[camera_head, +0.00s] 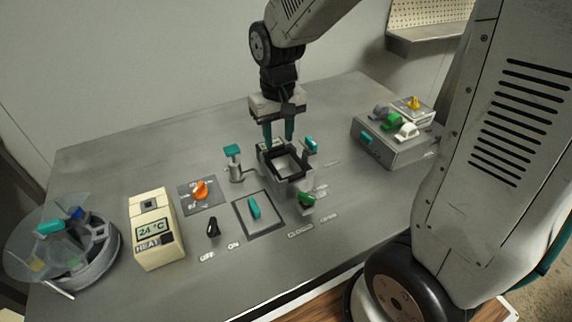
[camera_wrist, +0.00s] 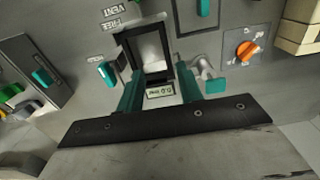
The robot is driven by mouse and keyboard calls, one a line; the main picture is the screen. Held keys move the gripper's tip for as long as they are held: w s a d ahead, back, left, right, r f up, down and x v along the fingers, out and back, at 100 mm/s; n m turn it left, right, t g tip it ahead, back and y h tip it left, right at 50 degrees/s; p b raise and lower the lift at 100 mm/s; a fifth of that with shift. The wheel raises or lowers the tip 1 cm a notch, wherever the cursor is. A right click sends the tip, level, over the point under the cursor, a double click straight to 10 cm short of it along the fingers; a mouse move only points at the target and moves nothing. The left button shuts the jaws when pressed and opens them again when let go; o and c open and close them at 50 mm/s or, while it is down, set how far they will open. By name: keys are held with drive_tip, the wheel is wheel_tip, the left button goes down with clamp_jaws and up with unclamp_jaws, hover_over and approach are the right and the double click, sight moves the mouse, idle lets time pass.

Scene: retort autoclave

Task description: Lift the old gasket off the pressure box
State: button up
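The pressure box (camera_head: 287,182) is a small grey open-topped box on the table. The old gasket (camera_head: 299,170) is a black square frame on its rim; it also shows as a dark frame in the wrist view (camera_wrist: 153,25). My gripper (camera_head: 279,138) points down over the back side of the box, its two teal fingers apart. In the wrist view the fingers (camera_wrist: 159,85) stand on either side of the gasket's near end, with a small white label between them. I cannot tell whether the fingertips touch the gasket. Nothing is held between them.
Teal-topped clamps stand left (camera_head: 233,155) and right (camera_head: 311,145) of the box. A green knob (camera_head: 306,199) is at its front. A teal switch (camera_head: 254,208), orange knob (camera_head: 200,190), heat display (camera_head: 153,230) and round drum (camera_head: 85,255) lie left. A grey case (camera_head: 390,147) stands right.

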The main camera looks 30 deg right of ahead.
sight(273, 168)
drive_tip(key=f, duration=0.1)
drive_tip(key=w+f, duration=0.1)
drive_tip(key=f, duration=0.1)
drive_tip(key=shift+w+a+f, duration=0.1)
drive_tip(key=shift+w+a, duration=0.15)
drive_tip(key=shift+w, duration=0.1)
drive_tip(key=f, duration=0.7)
drive_tip(key=shift+s+a, duration=0.1)
drive_tip(key=shift+a, duration=0.15)
drive_tip(key=shift+r, duration=0.1)
clamp_jaws()
